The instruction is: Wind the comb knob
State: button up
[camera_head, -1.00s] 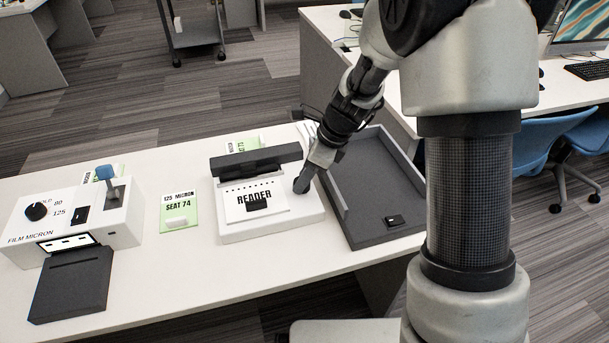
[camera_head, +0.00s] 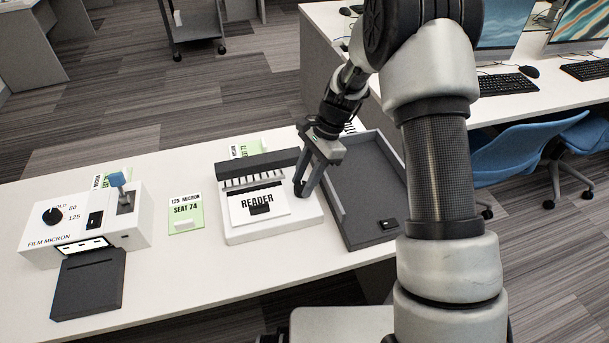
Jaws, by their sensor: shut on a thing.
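The white machine labelled READER (camera_head: 278,230) stands on the white table. A dark bar (camera_head: 257,162) runs along its back, and a row of dark comb teeth (camera_head: 258,181) shows just in front of it. My gripper (camera_head: 303,189) points down at the right end of the reader, beside the comb. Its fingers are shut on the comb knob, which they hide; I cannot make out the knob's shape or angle.
A dark open tray (camera_head: 365,190) lies close on the right of my gripper. A green SEAT 74 card (camera_head: 186,213) lies left of the reader. The FILM MICRON box (camera_head: 132,222), with a blue-topped lever and dark plate, stands farther left.

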jog(key=shift+n+g+p, duration=0.3)
jog(key=shift+n+p, duration=0.05)
jog(key=shift+n, duration=0.55)
jog(key=shift+h, duration=0.3)
jog(key=o, duration=1)
jog(key=shift+o, duration=0.2)
jog(key=p+v, duration=0.2)
jog(key=v, duration=1.5)
jog(key=shift+r, duration=0.15)
jog(key=shift+d, duration=0.1)
